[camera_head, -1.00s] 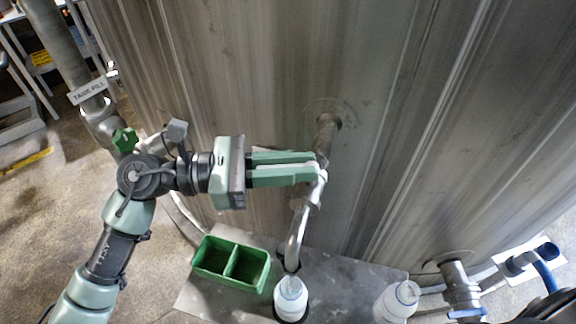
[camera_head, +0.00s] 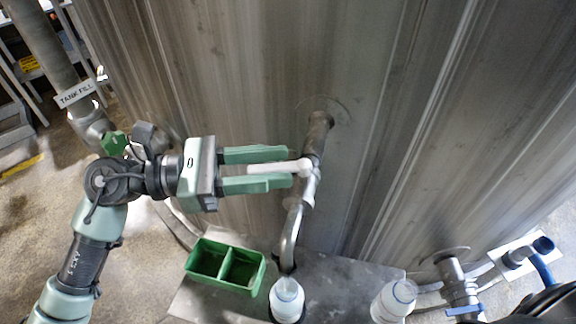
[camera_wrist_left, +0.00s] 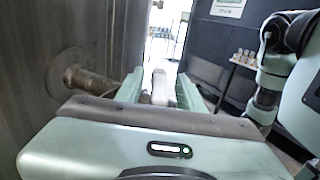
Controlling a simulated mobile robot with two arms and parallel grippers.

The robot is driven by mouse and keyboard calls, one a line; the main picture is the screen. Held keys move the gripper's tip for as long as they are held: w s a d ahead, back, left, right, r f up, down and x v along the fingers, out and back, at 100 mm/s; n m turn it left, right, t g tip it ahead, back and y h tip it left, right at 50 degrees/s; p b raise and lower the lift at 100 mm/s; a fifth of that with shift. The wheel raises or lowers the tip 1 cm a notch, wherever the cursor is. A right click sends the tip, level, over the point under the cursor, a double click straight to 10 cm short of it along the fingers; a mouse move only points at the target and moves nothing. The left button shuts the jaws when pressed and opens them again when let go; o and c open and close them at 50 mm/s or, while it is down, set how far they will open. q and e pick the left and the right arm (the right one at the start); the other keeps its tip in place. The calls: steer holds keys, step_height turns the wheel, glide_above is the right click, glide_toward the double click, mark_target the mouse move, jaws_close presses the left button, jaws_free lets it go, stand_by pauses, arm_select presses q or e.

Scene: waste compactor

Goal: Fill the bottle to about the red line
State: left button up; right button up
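A white bottle (camera_head: 287,298) stands on the metal shelf under the bent metal tap pipe (camera_head: 291,235). Its fill level and red line cannot be made out. The tap has a white lever (camera_head: 275,168) pointing left. My left gripper (camera_head: 290,167) is open, with one finger on each side of the lever and gaps between. The wrist view also shows the lever (camera_wrist_left: 160,87) between the spread fingers. My right gripper is not in view.
A green two-compartment bin (camera_head: 225,265) sits on the shelf left of the bottle. Another white bottle (camera_head: 392,301) stands to the right. The tall metal tank (camera_head: 400,120) walls off the back. A blue-handled valve (camera_head: 462,295) is at lower right.

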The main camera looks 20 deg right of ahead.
arm_select(q)
steer(key=a, duration=0.1)
steer(key=a+b, duration=0.1)
steer(key=a, duration=0.3)
steer(key=shift+w, duration=0.35)
